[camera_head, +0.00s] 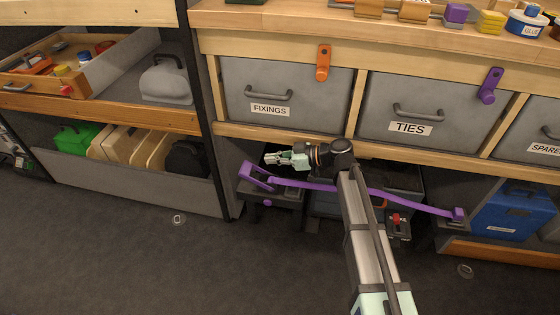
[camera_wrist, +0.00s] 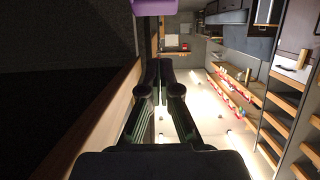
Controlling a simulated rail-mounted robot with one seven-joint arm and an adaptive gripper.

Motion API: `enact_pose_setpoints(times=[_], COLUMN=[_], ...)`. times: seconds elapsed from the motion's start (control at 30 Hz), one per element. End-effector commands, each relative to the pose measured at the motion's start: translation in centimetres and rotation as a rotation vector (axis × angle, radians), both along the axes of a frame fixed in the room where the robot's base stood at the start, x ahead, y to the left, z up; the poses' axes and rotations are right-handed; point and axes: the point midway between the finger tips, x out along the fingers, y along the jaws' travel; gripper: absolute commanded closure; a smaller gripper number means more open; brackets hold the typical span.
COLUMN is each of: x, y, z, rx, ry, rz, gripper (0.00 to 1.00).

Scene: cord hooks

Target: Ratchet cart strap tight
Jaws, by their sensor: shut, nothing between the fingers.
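A purple strap (camera_head: 402,199) runs across the front of the dark load (camera_head: 325,203) under the bench. At its left end is a purple ratchet with a raised frame-like handle (camera_head: 257,176). Its right end meets a purple fitting (camera_head: 458,214) beside a blue case. My gripper (camera_head: 268,158) points left, just above and right of the ratchet handle, apart from it as far as I can tell. The fingers are shut and empty; they also show closed in the wrist view (camera_wrist: 162,68). A purple part (camera_wrist: 158,6) shows at that view's top edge.
Grey drawers labelled FIXINGS (camera_head: 285,92) and TIES (camera_head: 408,108) sit just above my gripper, with orange (camera_head: 323,63) and purple (camera_head: 490,86) hooks. A dark post (camera_head: 210,150) stands left; a blue case (camera_head: 512,211) stands right. The floor in front (camera_head: 150,265) is mostly clear.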

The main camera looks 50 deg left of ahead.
Motion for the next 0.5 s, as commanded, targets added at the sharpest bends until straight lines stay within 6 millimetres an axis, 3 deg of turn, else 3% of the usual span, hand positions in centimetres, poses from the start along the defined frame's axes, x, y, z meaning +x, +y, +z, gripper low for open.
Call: enact_pose_setpoints(times=[0.27, 0.5], x=[-3.2, -4.0], y=[4.2, 5.2], z=[-1.9, -4.5], rx=[0.0, -0.001], ry=[0.0, 0.001], rz=[0.002, 0.0], gripper=[1.0, 1.0])
